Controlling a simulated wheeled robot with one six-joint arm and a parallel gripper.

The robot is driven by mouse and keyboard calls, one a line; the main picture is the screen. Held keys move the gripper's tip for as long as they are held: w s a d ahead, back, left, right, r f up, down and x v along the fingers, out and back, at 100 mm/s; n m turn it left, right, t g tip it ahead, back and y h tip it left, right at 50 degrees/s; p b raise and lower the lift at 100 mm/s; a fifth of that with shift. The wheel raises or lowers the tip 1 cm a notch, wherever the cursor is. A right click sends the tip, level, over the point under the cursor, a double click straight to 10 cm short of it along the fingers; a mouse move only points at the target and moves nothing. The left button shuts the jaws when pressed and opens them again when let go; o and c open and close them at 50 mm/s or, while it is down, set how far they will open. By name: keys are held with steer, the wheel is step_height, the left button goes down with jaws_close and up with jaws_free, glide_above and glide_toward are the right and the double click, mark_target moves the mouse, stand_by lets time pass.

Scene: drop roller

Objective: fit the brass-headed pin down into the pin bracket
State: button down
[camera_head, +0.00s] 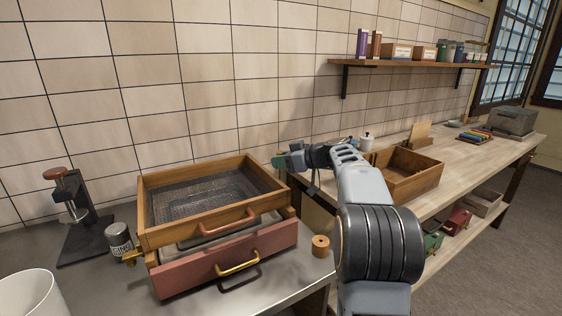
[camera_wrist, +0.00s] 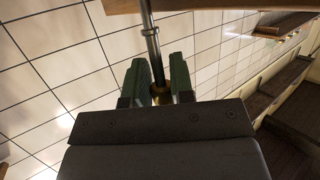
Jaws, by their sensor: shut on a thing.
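The brass-headed pin (camera_wrist: 151,38) shows in the wrist view. Its brass head (camera_wrist: 161,96) sits between the two green fingers of my gripper (camera_wrist: 157,74), which is shut on it. The steel shaft, with a collar partway along, runs away from the fingers past a wooden edge at the top of that view. In the head view my gripper (camera_head: 281,162) is by the right back corner of the mesh-bottomed wooden tray (camera_head: 160,233); the pin cannot be made out there. I cannot identify the pin bracket for certain in either view.
A red-fronted drawer (camera_head: 200,275) stands under the tray, and a wooden spool (camera_head: 320,245) to its right. A black stand (camera_head: 88,235), a labelled can (camera_head: 118,240) and a white cup (camera_head: 30,296) are at left. An open wooden box (camera_head: 425,180) is on the right bench.

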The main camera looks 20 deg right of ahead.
mark_target(281, 172)
steer(key=shift+f+b, duration=1.5)
steer(key=shift+b, duration=0.2)
steer(key=shift+r, duration=0.15)
steer(key=shift+r+p, duration=0.65)
steer(key=shift+r, duration=0.5)
steer(key=shift+b, duration=1.1)
stand_by(1.2)
steer(key=shift+f+b, duration=1.3)
steer(key=shift+b, duration=0.2)
steer(key=c, duration=1.3)
jaws_free()
steer(key=o, duration=0.4)
steer(key=shift+s, duration=0.1)
